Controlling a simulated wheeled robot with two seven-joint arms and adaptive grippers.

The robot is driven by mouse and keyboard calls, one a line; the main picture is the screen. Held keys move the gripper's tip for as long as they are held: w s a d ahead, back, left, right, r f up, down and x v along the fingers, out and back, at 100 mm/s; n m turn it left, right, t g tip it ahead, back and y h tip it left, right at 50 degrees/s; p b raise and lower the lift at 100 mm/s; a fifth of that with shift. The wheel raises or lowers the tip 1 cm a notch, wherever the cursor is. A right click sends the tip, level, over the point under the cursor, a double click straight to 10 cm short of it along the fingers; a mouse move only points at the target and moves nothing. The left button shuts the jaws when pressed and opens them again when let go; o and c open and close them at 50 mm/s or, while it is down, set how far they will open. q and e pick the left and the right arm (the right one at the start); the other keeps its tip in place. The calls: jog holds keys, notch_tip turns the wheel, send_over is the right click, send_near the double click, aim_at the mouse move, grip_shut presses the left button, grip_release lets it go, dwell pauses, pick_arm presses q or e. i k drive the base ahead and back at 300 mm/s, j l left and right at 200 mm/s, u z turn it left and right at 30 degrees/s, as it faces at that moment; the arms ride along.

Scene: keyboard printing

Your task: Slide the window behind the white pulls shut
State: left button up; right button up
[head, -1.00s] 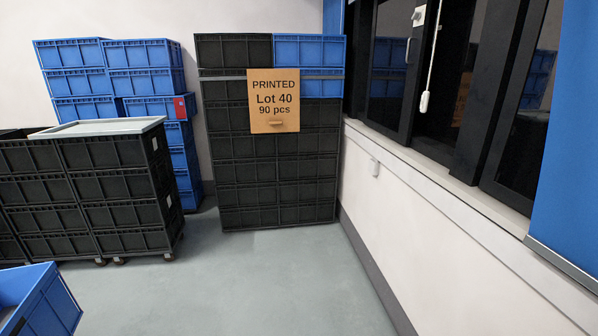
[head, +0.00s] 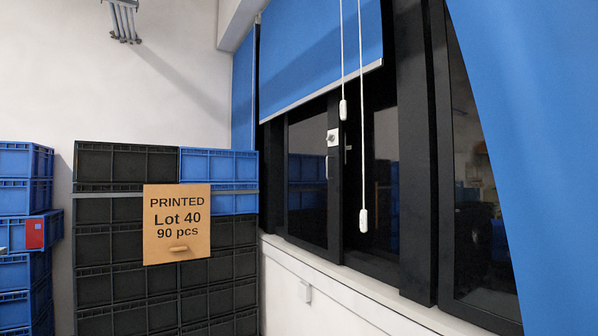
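The dark-framed window (head: 307,165) is on the right wall, partly covered by a blue roller blind (head: 325,60). Two white pulls hang on cords in front of it: a higher one (head: 343,110) and a lower one (head: 363,220). A white latch (head: 333,137) and a slim upright handle (head: 327,167) sit on a dark sash stile just left of the pulls. A dark area shows behind the lower pull; I cannot tell whether it is glass or an open gap. Neither of my grippers is in view.
Black and blue crates (head: 120,235) are stacked left of the window, with a cardboard sign (head: 177,224) reading "PRINTED Lot 40 90 pcs". More blue crates (head: 25,235) stand at far left. A pale sill (head: 370,292) runs below the window. Another blue blind (head: 530,130) covers the right side.

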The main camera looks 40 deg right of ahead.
aim_at(313, 211)
jog(key=i, duration=0.8)
jog(key=i+j+z, duration=0.2)
jog(key=i, duration=0.2)
jog(key=i+z, duration=0.25)
jog(key=i, duration=0.2)
jog(key=i+j+z, duration=0.25)
jog(key=z, duration=0.2)
jog(key=i+j+z, duration=0.7)
jog(key=j+z, duration=0.25)
jog(key=i+j+z, duration=0.2)
jog(key=j+z, duration=0.25)
